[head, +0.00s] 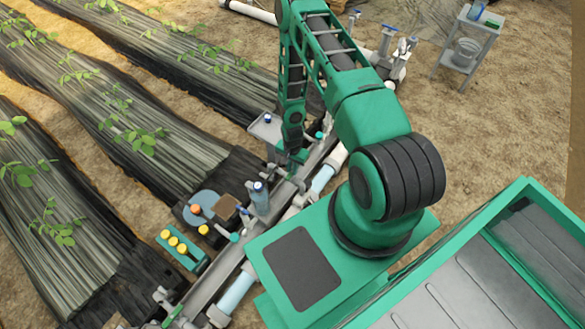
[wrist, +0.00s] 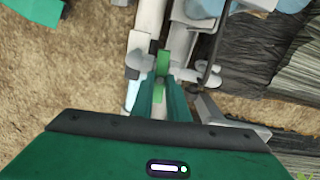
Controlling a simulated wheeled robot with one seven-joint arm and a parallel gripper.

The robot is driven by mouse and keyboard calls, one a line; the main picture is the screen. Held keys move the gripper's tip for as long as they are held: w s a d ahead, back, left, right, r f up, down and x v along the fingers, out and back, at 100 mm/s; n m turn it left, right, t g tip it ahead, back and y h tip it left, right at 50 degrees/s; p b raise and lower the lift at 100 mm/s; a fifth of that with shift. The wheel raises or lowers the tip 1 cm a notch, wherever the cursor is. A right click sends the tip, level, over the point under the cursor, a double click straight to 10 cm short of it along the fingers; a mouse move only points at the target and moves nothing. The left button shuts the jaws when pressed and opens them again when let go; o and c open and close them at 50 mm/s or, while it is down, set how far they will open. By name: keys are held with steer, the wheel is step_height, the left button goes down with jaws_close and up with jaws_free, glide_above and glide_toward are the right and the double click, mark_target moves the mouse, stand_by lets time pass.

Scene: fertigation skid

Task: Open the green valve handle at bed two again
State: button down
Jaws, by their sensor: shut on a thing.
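My gripper (head: 293,158) reaches down to the pipe rail in the head view, where my own arm partly hides it. In the wrist view my gripper (wrist: 163,92) has its two green fingers close together. They are shut on a green valve handle (wrist: 163,62), whose upper part shows just beyond the fingertips. The handle lies roughly in line with the pipe (wrist: 150,20) there. White and grey fittings stand at both sides of it. The fingers hide the handle's lower part. In the head view I cannot make out the held handle clearly.
Another green handle (head: 172,316) is on the rail (head: 215,287) at lower left. A grey shelf (head: 466,45) stands at the back right. Bare sand lies right of the rail.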

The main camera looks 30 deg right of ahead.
steer(key=n, duration=0.4)
steer(key=shift+w+a, duration=0.15)
steer(key=shift+w, duration=0.2)
steer(key=n, duration=0.4)
steer(key=shift+n, duration=0.4)
steer(key=n, duration=0.3)
steer(key=shift+w+n, duration=0.1)
steer(key=shift+n, duration=2.4)
steer(key=c, duration=2)
jaws_free()
steer(key=shift+o, duration=1.4)
steer(key=shift+s, duration=0.2)
